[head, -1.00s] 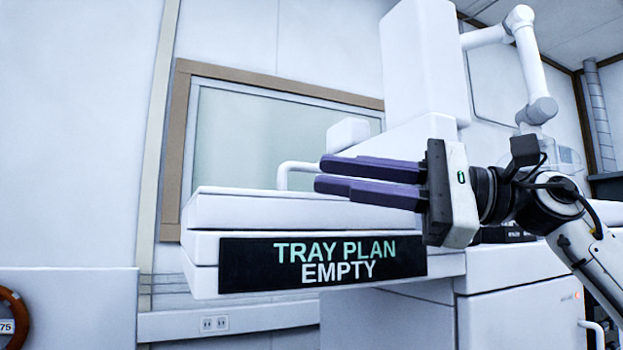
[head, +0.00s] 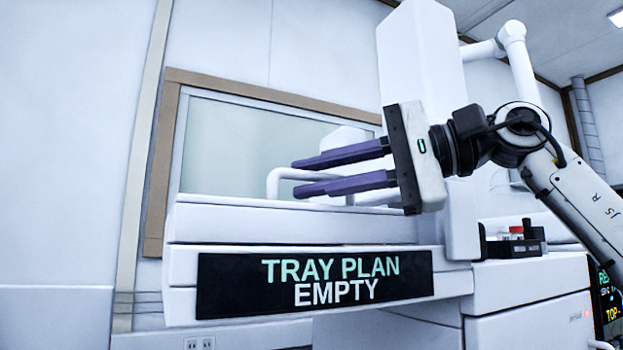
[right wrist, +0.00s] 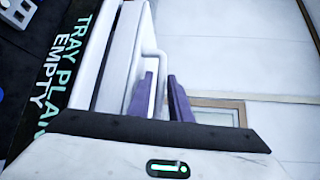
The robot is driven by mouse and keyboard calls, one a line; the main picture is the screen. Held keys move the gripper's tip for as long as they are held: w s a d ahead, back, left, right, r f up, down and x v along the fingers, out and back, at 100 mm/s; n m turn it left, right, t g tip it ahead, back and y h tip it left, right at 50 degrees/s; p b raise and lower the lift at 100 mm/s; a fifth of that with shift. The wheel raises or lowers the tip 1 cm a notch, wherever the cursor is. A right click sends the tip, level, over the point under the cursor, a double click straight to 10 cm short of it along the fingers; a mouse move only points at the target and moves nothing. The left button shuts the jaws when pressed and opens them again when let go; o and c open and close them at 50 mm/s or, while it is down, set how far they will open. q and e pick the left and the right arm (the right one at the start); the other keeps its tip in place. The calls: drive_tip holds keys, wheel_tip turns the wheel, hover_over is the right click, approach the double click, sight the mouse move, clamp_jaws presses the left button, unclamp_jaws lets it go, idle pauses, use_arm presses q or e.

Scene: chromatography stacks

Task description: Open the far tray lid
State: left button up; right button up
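The white tray lid (head: 290,225) lies flat and closed on the white tray body above the black sign (head: 230,290) reading "TRAY PLAN EMPTY". A white bar handle (head: 272,182) rises from the lid; part of it is hidden behind the purple fingers. My right gripper (head: 297,177) is open, its fingers apart at the handle. In the right wrist view the handle (right wrist: 158,65) runs down between the two fingers (right wrist: 160,98); I cannot tell whether they touch it. My left gripper is not in view.
A tall white housing (head: 425,60) stands behind the tray. A small dark rack (head: 515,243) with a red-capped item sits at the right. A framed window (head: 250,140) is on the back wall. The space left of the tray is clear.

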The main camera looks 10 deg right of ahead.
drive_tip(key=shift+w+a, duration=0.2)
drive_tip(key=shift+a, duration=0.2)
drive_tip(key=shift+f, duration=0.1)
clamp_jaws()
